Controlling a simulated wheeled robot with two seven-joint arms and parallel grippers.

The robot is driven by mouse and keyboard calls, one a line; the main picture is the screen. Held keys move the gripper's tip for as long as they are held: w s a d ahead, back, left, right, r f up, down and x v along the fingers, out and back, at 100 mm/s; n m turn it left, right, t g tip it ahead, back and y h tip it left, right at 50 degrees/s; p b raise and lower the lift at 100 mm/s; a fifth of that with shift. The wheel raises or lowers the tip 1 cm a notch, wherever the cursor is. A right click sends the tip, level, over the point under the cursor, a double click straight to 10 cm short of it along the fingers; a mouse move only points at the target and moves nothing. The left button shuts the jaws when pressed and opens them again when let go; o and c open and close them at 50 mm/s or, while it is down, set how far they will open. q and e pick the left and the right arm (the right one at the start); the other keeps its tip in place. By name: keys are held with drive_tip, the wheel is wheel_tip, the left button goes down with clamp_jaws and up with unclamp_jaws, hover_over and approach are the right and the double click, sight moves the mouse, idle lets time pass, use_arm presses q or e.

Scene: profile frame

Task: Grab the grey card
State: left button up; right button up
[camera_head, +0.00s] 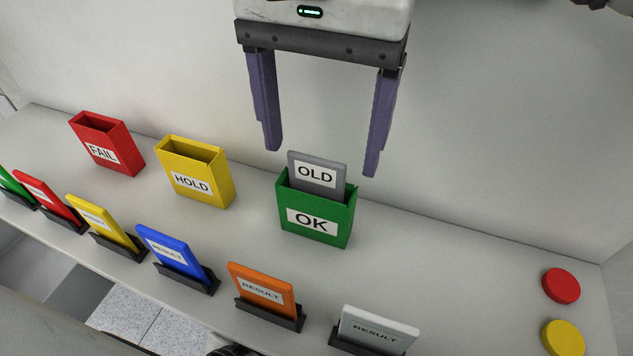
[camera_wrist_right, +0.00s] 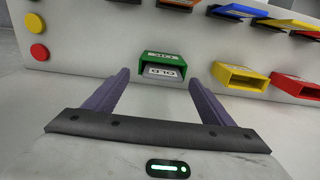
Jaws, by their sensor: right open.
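The grey card (camera_head: 318,174), labelled OLD, stands upright in the green box (camera_head: 313,220) labelled OK, with its upper part sticking out. My right gripper (camera_head: 321,164) is open, its two purple fingers pointing down on either side of the card's top, apart from it. In the right wrist view the grey card (camera_wrist_right: 162,73) shows in the green box (camera_wrist_right: 163,57), ahead of and between the fingers of the right gripper (camera_wrist_right: 157,76). The card's lower part is hidden in the box. My left gripper is not in view.
A yellow HOLD box (camera_head: 197,172) and a red FAIL box (camera_head: 106,145) stand to the left. Along the front edge, cards stand in dark holders, including blue (camera_head: 170,250), orange (camera_head: 262,288) and white (camera_head: 376,329). Red (camera_head: 561,286) and yellow (camera_head: 563,338) buttons sit at right.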

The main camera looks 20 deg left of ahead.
sight(316, 158)
drive_tip(key=f, duration=0.4)
drive_tip(key=shift+w+a, duration=0.1)
drive_tip(key=shift+a, duration=0.15)
drive_tip(key=c, duration=1.1)
drive_tip(key=shift+c, duration=0.3)
drive_tip(key=shift+r, duration=0.1)
wheel_tip(316, 158, up, 10)
drive_tip(key=shift+f+p, duration=0.1)
drive_tip(key=shift+p, duration=0.2)
